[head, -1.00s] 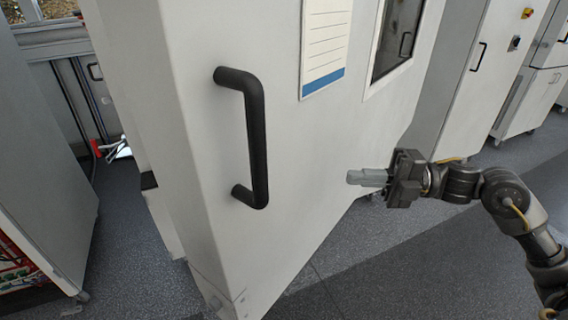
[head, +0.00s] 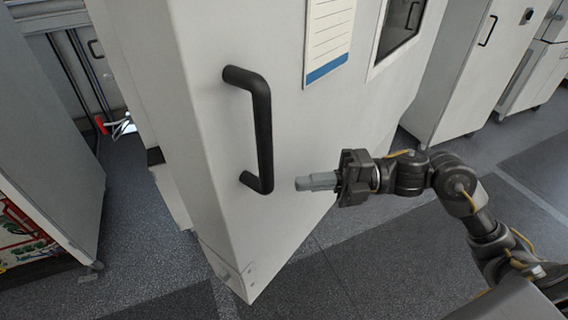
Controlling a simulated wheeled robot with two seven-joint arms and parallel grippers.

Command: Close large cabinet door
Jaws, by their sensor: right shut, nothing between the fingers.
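The large cabinet door (head: 215,150) is a thick white panel that stands open, with its near edge toward me. A black bar handle (head: 262,130) is fixed upright on its outer face near that edge. My right gripper (head: 300,184) is shut and empty. Its fingertips point left, a little right of the handle's lower end, in front of the door face. I cannot tell whether they touch the door. My left gripper is out of view.
A label sheet (head: 328,38) and a small window (head: 399,27) are on the door. Other cabinets stand at right (head: 455,75) and left (head: 40,140). The grey floor (head: 400,260) in front of the door is clear.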

